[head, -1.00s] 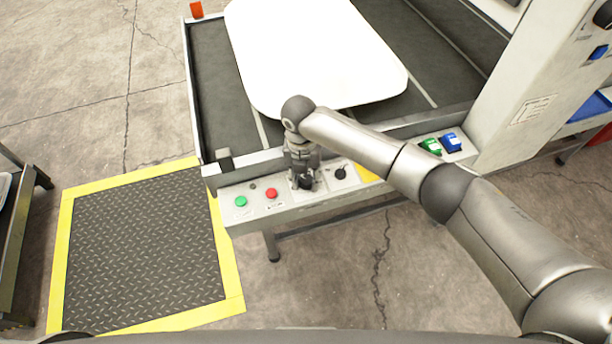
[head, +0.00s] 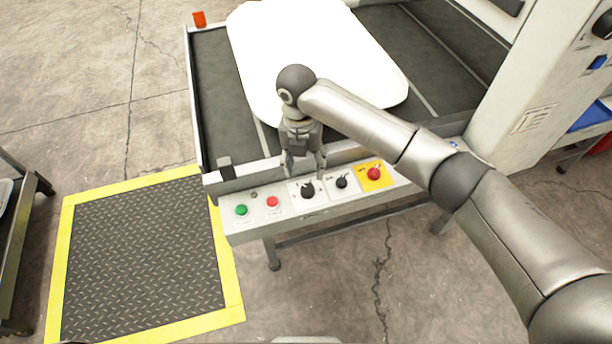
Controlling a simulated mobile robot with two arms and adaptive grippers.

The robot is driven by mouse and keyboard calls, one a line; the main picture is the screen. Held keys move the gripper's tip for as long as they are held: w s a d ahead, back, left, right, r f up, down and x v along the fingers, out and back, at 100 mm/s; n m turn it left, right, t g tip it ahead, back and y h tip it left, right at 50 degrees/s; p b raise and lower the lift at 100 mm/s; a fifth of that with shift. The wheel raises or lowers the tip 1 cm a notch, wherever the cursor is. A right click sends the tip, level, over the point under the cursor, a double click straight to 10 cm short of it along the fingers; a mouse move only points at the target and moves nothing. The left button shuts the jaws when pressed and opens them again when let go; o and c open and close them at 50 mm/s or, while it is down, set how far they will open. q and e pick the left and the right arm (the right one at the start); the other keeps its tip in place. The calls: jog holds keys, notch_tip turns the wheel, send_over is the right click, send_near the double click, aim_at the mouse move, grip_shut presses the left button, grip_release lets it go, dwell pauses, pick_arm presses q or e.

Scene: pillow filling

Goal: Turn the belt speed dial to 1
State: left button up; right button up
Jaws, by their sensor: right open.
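A black dial (head: 307,190) sits on a white plate in the middle of the control panel (head: 255,226) on the conveyor's front edge. A second, smaller black knob (head: 341,182) is just to its right. I cannot read the markings, so I cannot tell which of the two is the belt speed dial or where either points. My right gripper (head: 305,175) is open and points down just above the larger dial, with its fingers apart and nothing between them. My left gripper is not in view.
The panel also has a green button (head: 241,210), a red button (head: 272,202) and a red emergency knob (head: 374,174) on yellow. A white pillow (head: 310,55) lies on the dark belt (head: 222,90) behind. A yellow-edged floor mat (head: 145,255) is at left.

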jog(key=shift+r, duration=1.4)
jog(key=shift+a+f, duration=0.1)
